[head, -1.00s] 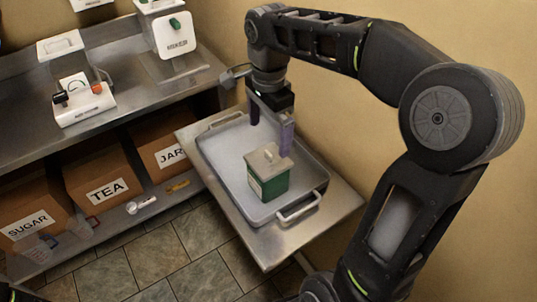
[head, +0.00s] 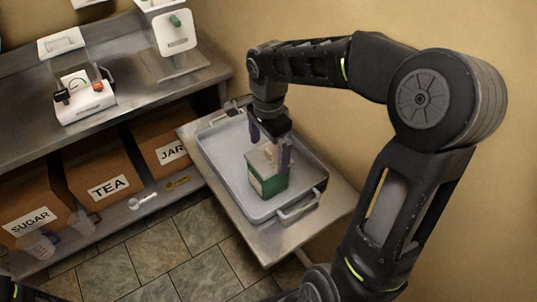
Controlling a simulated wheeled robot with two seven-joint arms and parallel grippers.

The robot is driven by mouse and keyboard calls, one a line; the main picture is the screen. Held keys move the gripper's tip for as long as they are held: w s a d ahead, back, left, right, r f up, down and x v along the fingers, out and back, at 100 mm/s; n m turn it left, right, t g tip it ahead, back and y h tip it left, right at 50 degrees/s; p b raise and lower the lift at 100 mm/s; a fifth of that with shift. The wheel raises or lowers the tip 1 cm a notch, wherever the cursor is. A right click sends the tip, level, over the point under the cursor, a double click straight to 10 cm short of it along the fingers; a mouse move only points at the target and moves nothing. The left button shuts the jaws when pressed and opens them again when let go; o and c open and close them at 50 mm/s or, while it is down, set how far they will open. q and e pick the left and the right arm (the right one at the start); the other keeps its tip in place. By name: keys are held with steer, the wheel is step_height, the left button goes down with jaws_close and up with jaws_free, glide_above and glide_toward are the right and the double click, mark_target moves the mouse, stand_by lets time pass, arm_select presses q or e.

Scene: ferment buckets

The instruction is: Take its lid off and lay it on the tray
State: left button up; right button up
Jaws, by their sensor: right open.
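A green box (head: 270,186) with a pale label stands upright in the grey metal tray (head: 222,172). Its pale lid (head: 259,161) sits on top, with a small raised handle partly hidden by my gripper. My right gripper (head: 268,147) is open just over the lid, pointing down. One purple finger is at the lid's far left side and the other at its right side. I cannot tell whether either finger touches it. My left gripper is not in view.
The tray rests on a small metal table (head: 259,247) beside the wall. Left is a steel counter with white devices (head: 86,102). Cartons marked SUGAR, TEA (head: 108,188) and JAR, plus scoops and cups, are on the shelf below. The tray is clear left of the box.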

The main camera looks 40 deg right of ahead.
mark_target(269, 151)
steer(key=shift+f, duration=0.55)
steer(key=shift+c, duration=0.4)
steer(key=c, duration=1.3)
steer(key=shift+r, duration=0.1)
step_height(269, 151, up, 10)
steer(key=shift+f+b, duration=0.1)
steer(key=shift+b, duration=0.45)
